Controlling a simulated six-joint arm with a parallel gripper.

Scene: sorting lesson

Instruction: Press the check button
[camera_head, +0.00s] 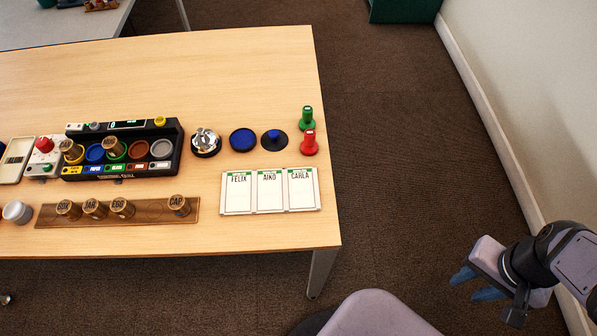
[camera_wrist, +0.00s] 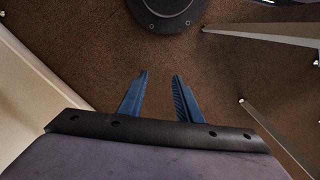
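A black sorting console (camera_head: 175,146) stands on the table with a small green-lit display (camera_head: 127,125). A yellow button (camera_head: 160,121) is at its top right and a grey knob (camera_head: 95,126) at its top left. Left of it, a white box carries a red button (camera_head: 45,144) and a small green one. I cannot read which button is the check button. My gripper (camera_head: 478,283) is far right of the table, over the carpet, touching nothing. Its blue fingers also show in the wrist view (camera_wrist: 162,78), apart and empty.
Wooden-topped pieces stand in the console and on a wooden strip (camera_head: 151,211). A silver bell (camera_head: 206,141), blue discs (camera_head: 243,139), red (camera_head: 309,143) and green (camera_head: 306,119) stamps and name cards (camera_head: 270,191) lie to the right.

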